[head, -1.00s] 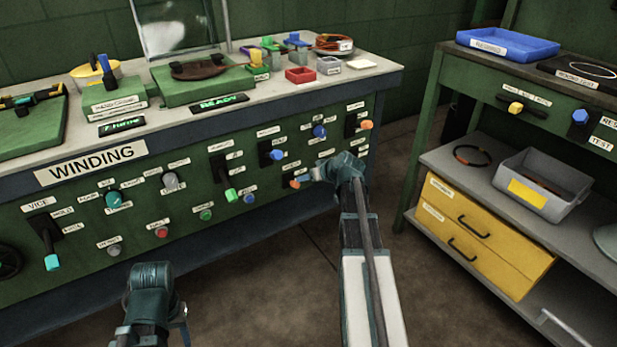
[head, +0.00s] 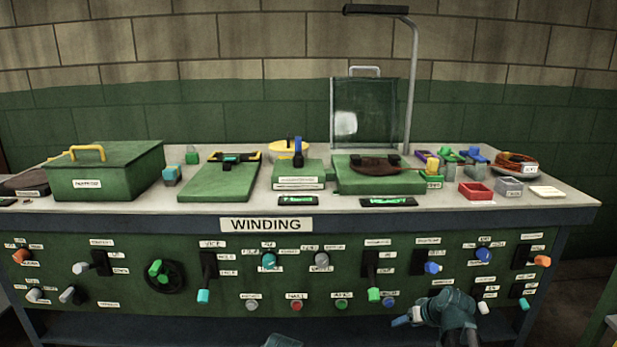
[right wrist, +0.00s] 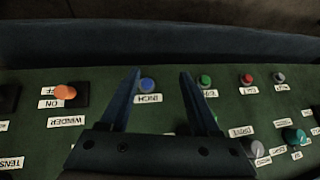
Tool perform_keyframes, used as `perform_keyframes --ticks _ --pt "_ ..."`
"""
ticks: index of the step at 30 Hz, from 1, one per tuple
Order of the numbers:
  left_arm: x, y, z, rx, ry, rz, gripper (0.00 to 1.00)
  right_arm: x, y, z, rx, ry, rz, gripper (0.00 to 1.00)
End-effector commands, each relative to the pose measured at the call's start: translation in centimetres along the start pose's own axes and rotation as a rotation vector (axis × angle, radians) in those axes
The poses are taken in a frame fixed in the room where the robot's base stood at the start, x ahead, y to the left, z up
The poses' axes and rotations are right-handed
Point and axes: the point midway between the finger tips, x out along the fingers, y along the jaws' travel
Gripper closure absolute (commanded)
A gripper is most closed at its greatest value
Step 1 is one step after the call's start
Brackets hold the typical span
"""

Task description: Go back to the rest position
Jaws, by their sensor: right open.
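My right gripper (head: 408,319) is low in front of the winding bench's green panel, at the right of the head view. In the right wrist view, the right gripper (right wrist: 160,78) has its two dark fingers spread with nothing between them. A blue button (right wrist: 148,85) labelled INCH appears in the gap, on the panel behind the fingers. An orange knob (right wrist: 65,91) lies left of the fingers in that view, apart from them. Only a small teal part of my other arm shows at the bottom edge of the head view; its gripper jaws are not visible.
The winding bench (head: 560,206) spans the head view. Its panel carries several levers, knobs and buttons, including a handwheel (head: 178,278). On top stand a green box (head: 105,172), a clear guard (head: 375,112) and a red tray (head: 475,191). Floor shows at the lower right.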

Motion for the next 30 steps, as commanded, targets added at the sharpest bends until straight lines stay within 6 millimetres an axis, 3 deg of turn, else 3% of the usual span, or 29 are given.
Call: perform_keyframes --ticks 1,6,9,12,22,23,24,30 --pt "0.0 0.0 0.0 0.0 0.0 0.0 0.5 0.4 -4.0 2.0 -0.037 -0.066 -0.017 0.37" --pt "0.0 0.0 0.0 0.0 0.0 0.0 0.5 0.8 -13.2 8.5 -0.132 -0.288 -0.011 0.37" --pt "0.0 0.0 0.0 0.0 0.0 0.0 0.5 0.1 -17.2 12.2 -0.184 -0.4 0.021 0.37" --pt "0.0 0.0 0.0 0.0 0.0 0.0 0.5 -0.9 -19.8 15.3 -0.227 -0.486 0.063 0.37" --pt "0.0 0.0 0.0 0.0 0.0 0.0 0.5 -4.6 -24.2 22.4 -0.332 -0.649 0.218 0.37" --pt "-0.3 0.0 0.0 0.0 0.0 0.0 0.5 -5.1 -24.4 22.6 -0.337 -0.657 0.23 0.37" --pt "-2.0 -0.2 0.1 0.0 0.0 0.0 0.5 -6.2 -24.5 21.3 -0.328 -0.655 0.227 0.37" --pt "-5.9 -0.6 0.3 -0.001 0.0 0.001 0.5 -9.4 -25.3 19.0 -0.326 -0.653 0.223 0.37"
